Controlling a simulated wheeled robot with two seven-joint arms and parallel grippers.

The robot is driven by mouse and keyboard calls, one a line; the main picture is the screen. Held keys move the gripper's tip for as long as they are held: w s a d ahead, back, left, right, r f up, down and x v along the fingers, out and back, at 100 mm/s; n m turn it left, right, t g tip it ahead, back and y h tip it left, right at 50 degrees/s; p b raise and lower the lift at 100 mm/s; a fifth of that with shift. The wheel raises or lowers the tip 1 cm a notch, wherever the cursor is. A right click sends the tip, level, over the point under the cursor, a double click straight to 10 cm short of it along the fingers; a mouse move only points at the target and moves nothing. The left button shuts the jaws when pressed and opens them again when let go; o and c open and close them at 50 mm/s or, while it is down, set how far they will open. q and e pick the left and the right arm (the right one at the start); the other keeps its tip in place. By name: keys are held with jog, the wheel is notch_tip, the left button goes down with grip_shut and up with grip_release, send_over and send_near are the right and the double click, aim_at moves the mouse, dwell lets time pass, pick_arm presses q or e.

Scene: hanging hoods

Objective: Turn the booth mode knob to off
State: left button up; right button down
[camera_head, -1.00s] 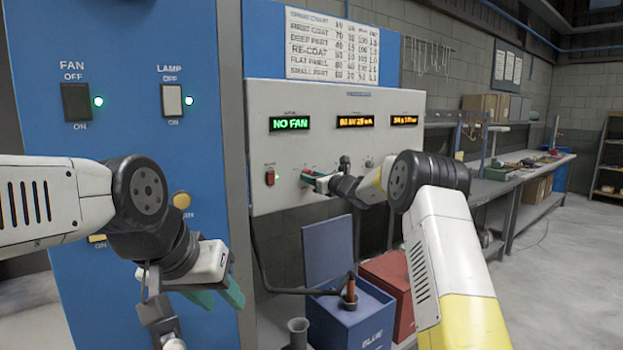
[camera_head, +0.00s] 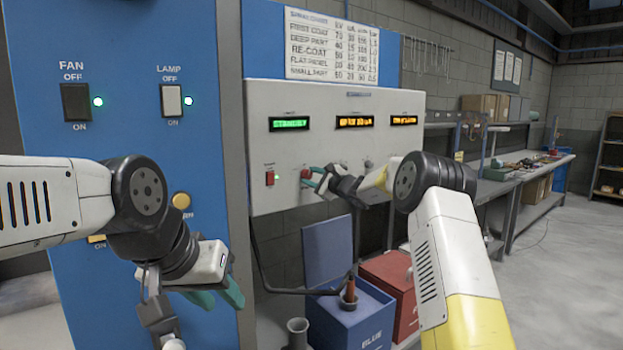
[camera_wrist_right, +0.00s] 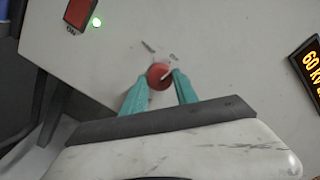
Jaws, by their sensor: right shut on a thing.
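The red round knob (camera_head: 305,174), which I take as the booth mode knob, is on the white control panel (camera_head: 290,95); its labels are too small to read. In the right wrist view the knob (camera_wrist_right: 159,74) shows a pale pointer line slanting up and right. My right gripper (camera_head: 313,180) has its teal fingers on either side of the knob, shut on it; the fingers (camera_wrist_right: 159,80) also show in the right wrist view. My left gripper (camera_head: 219,296) hangs before the blue panel, its teal fingers apart and empty.
The green display (camera_head: 289,124) appears to read STANDBY. A lit red switch (camera_head: 270,178) is left of the knob, and a small knob (camera_head: 369,163) is right. A blue box (camera_head: 350,318) and a red box (camera_head: 390,285) stand below the panel.

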jog(key=shift+f+n, duration=0.1)
jog(key=shift+n, duration=0.5)
jog(key=c, duration=0.9)
grip_release()
jog(key=shift+c, duration=0.2)
jog(key=v, duration=0.7)
jog(key=shift+s+d, duration=0.25)
jog(key=shift+s, duration=0.05)
